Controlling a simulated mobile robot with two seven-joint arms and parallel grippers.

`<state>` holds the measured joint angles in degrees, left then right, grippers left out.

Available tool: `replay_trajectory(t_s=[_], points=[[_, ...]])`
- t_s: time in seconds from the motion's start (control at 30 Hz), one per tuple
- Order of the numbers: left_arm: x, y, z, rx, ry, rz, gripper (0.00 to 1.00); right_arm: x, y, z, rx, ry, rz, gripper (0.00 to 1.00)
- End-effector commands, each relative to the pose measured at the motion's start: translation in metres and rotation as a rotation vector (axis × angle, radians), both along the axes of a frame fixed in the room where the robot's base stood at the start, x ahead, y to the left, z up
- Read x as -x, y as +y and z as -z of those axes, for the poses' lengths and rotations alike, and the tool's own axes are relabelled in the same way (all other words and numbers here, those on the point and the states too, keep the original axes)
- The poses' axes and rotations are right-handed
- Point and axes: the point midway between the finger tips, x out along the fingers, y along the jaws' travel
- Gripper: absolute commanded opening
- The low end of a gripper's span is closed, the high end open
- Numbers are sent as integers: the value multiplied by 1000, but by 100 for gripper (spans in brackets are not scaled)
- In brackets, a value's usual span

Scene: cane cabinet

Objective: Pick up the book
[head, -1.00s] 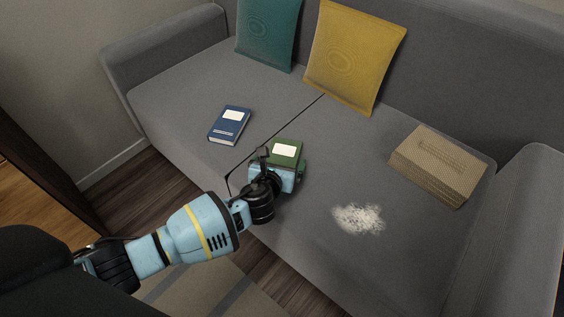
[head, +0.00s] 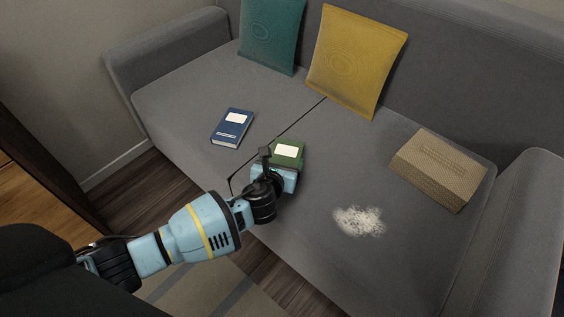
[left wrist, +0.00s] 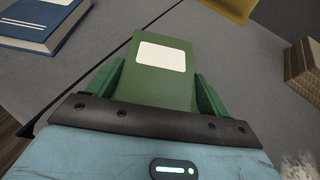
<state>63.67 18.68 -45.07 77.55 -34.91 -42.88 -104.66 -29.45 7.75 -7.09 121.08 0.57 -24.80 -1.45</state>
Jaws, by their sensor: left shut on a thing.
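A green book (head: 288,152) with a white label is at the front of the grey sofa seat, near the seam. My left gripper (head: 283,167) is shut on the green book. In the left wrist view the green book (left wrist: 160,75) sits between the two green fingers of my left gripper (left wrist: 157,88). Whether the book touches the seat is hard to tell. A blue book (head: 232,127) with a white label lies on the seat left of the seam; its corner also shows in the left wrist view (left wrist: 40,28). My right gripper is not in view.
The sofa (head: 190,85) holds a teal cushion (head: 271,35) and a yellow cushion (head: 356,60) against its back. A woven tan box (head: 438,170) stands at the right. A white fuzzy patch (head: 358,221) lies on the right seat. The seat between them is clear.

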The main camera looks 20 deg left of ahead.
Motion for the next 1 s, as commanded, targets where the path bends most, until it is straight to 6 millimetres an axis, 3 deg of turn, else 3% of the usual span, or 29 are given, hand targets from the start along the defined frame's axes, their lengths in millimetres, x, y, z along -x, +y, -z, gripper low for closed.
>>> replay_trajectory(t_s=[0.17,0.7,1.0], points=[[-2,0,-30,0,-8,0,51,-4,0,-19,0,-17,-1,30],[102,-72,-38,1,-2,1,51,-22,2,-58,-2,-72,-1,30],[128,-90,-40,2,-4,0,51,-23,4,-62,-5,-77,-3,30]])
